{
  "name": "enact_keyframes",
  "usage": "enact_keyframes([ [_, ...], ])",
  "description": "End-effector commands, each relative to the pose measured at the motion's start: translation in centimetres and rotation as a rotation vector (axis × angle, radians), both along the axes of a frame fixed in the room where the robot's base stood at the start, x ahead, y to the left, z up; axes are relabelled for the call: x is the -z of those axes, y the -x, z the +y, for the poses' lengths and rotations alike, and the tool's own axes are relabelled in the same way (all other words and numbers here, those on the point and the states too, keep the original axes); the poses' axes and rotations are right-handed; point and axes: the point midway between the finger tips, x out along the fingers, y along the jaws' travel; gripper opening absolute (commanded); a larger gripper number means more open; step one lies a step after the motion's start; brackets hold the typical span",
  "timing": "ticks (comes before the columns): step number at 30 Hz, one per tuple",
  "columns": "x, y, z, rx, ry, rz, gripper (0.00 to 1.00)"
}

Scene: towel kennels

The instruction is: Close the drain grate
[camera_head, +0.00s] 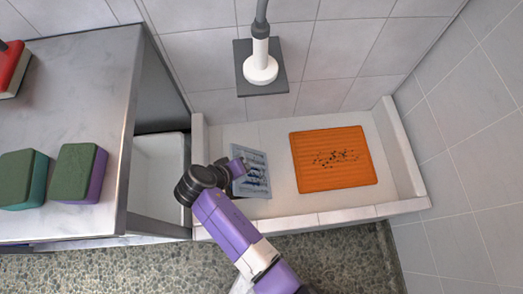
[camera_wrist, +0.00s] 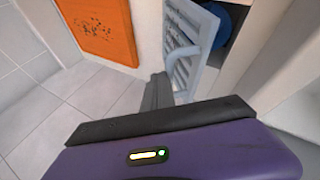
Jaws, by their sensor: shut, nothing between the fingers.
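The drain grate (camera_head: 256,182) is a light grey-blue slatted panel at the left end of the white shower basin (camera_head: 283,192) in the head view. In the wrist view the grate (camera_wrist: 183,52) stands tilted up, with a dark opening and a blue round thing beside it. A pale bar, perhaps a handle, runs along its edge. My gripper (camera_head: 237,166) is over the grate in the head view, and my wrist hides part of it. In the wrist view my gripper (camera_wrist: 158,82) is shut and empty, close to the grate's lower edge; I cannot tell whether they touch.
An orange mat (camera_head: 335,160) with dark specks lies to the right in the basin. The basin has a raised rim (camera_head: 340,215). A steel table (camera_head: 75,110) with green-topped sponges (camera_head: 78,172) stands at left. A white pipe fitting (camera_head: 260,68) is above.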

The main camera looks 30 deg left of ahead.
Motion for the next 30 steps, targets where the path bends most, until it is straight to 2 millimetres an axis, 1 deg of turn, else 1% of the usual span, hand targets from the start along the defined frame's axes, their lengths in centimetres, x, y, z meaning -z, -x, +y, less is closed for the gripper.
enact_keyframes([
  [1,1.1,0.5,1.1,-0.009,0.039,-0.029,0.0],
  [6,2.7,2.0,3.0,-0.001,0.042,-0.028,0.0],
  [12,4.2,3.2,4.8,-0.001,0.042,-0.026,0.0],
  [21,5.5,4.1,6.1,0.002,0.04,-0.025,0.0],
  [30,5.7,4.3,6.3,0.002,0.04,-0.023,0.0],
])
